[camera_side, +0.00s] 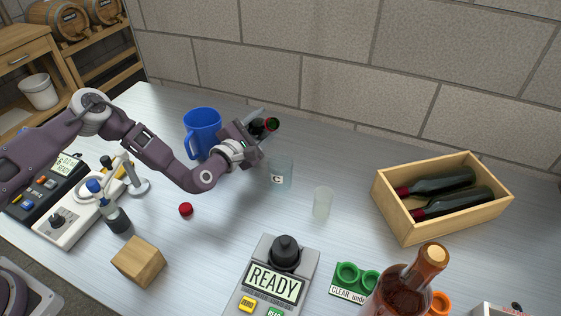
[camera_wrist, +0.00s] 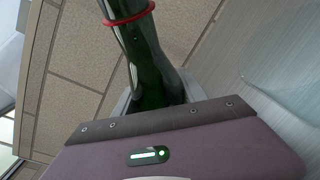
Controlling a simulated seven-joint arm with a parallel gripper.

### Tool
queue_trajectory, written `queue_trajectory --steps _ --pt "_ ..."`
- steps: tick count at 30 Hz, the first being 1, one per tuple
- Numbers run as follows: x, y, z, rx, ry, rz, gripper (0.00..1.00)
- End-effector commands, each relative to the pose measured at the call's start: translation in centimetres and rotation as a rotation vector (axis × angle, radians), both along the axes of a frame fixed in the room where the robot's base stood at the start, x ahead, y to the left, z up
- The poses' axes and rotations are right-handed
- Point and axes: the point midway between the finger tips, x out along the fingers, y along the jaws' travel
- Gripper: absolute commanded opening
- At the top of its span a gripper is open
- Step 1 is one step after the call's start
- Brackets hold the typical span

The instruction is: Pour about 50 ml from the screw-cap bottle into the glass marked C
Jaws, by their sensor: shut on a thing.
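The screw-cap bottle (camera_side: 259,127) is dark green glass with a red ring at its neck and no cap on. My gripper (camera_side: 254,134) is shut on it and holds it above the table, tilted over, mouth to the right. In the wrist view the bottle's neck (camera_wrist: 140,50) rises from between my fingers (camera_wrist: 155,98). The glass marked C (camera_side: 279,172) is clear and stands upright just below and right of the bottle's mouth. I cannot make out a stream or any liquid in it. A red cap (camera_side: 185,209) lies on the table.
A frosted glass (camera_side: 322,203) stands right of glass C. A blue jug (camera_side: 202,131) stands behind my wrist. A wooden crate (camera_side: 408,229) with bottles is at right. In front are a scale reading READY (camera_side: 273,282), a wooden block (camera_side: 138,261) and an amber bottle (camera_side: 402,291).

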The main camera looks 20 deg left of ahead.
Motion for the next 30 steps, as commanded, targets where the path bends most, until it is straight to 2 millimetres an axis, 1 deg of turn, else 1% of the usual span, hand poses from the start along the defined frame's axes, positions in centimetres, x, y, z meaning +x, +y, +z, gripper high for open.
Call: queue_trajectory --steps 6,15,20,21,30 --pt "0.3 0.5 -2.6 0.088 -0.064 -0.001 0.0" --pt "0.7 1.0 -3.2 0.211 -0.152 0.0 0.0" --pt "1.0 1.3 -1.0 0.345 -0.247 -0.002 0.0" --pt "0.8 1.1 -0.6 0.375 -0.27 -0.001 0.0" --pt "0.5 0.7 0.4 0.451 -0.32 -0.001 0.0"
